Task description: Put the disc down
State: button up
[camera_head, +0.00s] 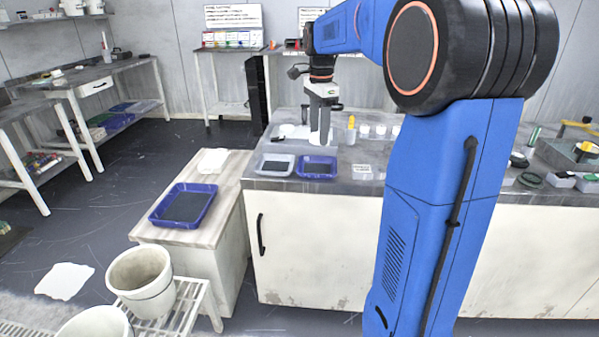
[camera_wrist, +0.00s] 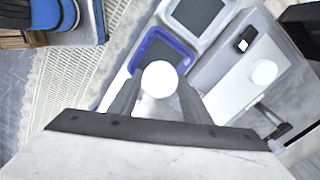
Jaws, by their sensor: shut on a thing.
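My gripper (camera_wrist: 158,98) is shut on a white disc (camera_wrist: 159,79), whose bright round face shows between the two grey fingers in the wrist view. The part of it nearer the palm is paler and partly hidden by the fingers. In the head view my gripper (camera_head: 321,118) points down over the grey worktop, behind the two small trays. The disc is too small there to tell its exact edge or whether it touches anything. A blue tray (camera_wrist: 133,62) with a dark inside lies beyond the disc in the wrist view, and a grey tray (camera_wrist: 222,28) is beside it.
In the head view, a grey tray (camera_head: 262,164) and a blue tray (camera_head: 302,174) sit at the counter's front left. A yellow-topped bottle (camera_head: 351,131) and white cups stand right of my gripper. A larger blue tray (camera_head: 162,217) is on the lower bench.

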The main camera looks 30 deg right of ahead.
send_over(317, 169)
jog(key=f, duration=0.5)
jog(key=shift+s+a+f, duration=0.1)
jog(key=shift+a+f, duration=0.05)
jog(key=shift+a, duration=0.05)
jog(key=shift+f, duration=2.2)
jog(key=shift+d+f, duration=0.1)
jog(key=o, duration=0.9)
